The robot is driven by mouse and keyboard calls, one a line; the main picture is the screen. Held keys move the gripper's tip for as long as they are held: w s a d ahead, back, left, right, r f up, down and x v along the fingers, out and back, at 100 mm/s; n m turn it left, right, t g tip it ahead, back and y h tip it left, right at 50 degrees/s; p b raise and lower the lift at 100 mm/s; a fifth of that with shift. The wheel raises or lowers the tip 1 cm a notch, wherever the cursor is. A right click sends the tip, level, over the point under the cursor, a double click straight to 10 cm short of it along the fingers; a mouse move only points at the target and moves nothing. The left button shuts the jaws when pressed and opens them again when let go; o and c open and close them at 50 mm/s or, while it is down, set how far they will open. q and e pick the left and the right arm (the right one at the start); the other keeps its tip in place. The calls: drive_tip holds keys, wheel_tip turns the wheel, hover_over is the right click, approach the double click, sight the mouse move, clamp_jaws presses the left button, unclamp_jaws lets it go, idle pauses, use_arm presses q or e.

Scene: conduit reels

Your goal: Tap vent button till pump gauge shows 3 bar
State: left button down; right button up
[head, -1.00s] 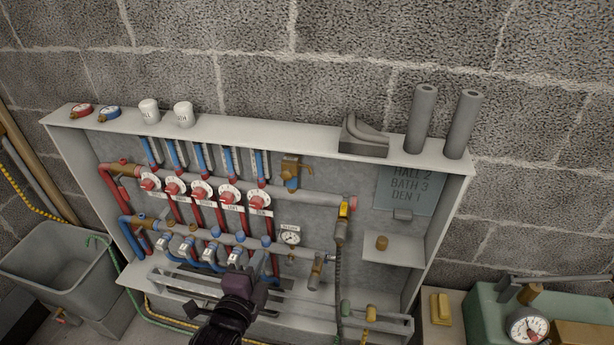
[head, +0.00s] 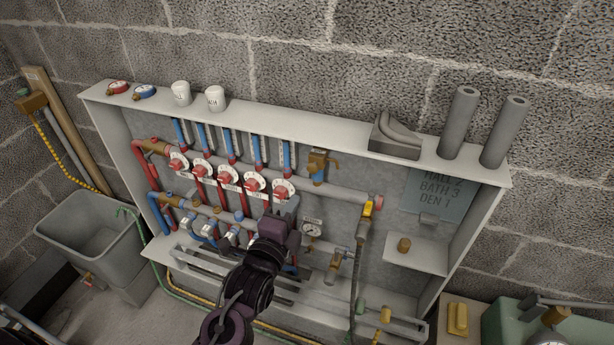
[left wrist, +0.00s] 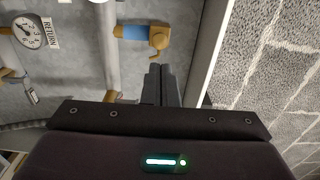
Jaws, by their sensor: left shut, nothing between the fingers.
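My left gripper (head: 289,208) is shut and empty, raised in front of the manifold cabinet near the rightmost red-and-white dial. In the left wrist view its two grey fingers (left wrist: 160,85) lie together, pointing toward a brass fitting with a blue collar (left wrist: 145,34). That fitting (head: 318,164) stands on the upper pipe in the head view; I cannot tell whether it carries the vent button. The fingers appear apart from it. The green pump (head: 520,325) is at the bottom right. Its gauge (head: 549,342) is almost wholly cut off, so its reading is hidden. My right gripper is not in view.
A small gauge labelled RETURN (head: 312,229) is on the lower pipe and shows in the left wrist view (left wrist: 27,31). The cabinet's top shelf (head: 290,125) holds white cups, gauges and grey tubes. A grey tub (head: 90,240) stands left. A yellow block (head: 457,318) sits beside the pump.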

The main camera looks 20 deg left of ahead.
sight(311, 168)
use_arm(q)
drive_tip(key=w+p, duration=0.1)
drive_tip(key=w, duration=0.8)
drive_tip(key=shift+d, duration=0.15)
drive_tip(key=shift+w, duration=0.15)
drive_tip(key=shift+w+p, duration=0.4)
drive_tip(key=shift+w, duration=0.35)
drive_tip(key=shift+r, duration=0.15)
drive_tip(key=shift+r, duration=0.1)
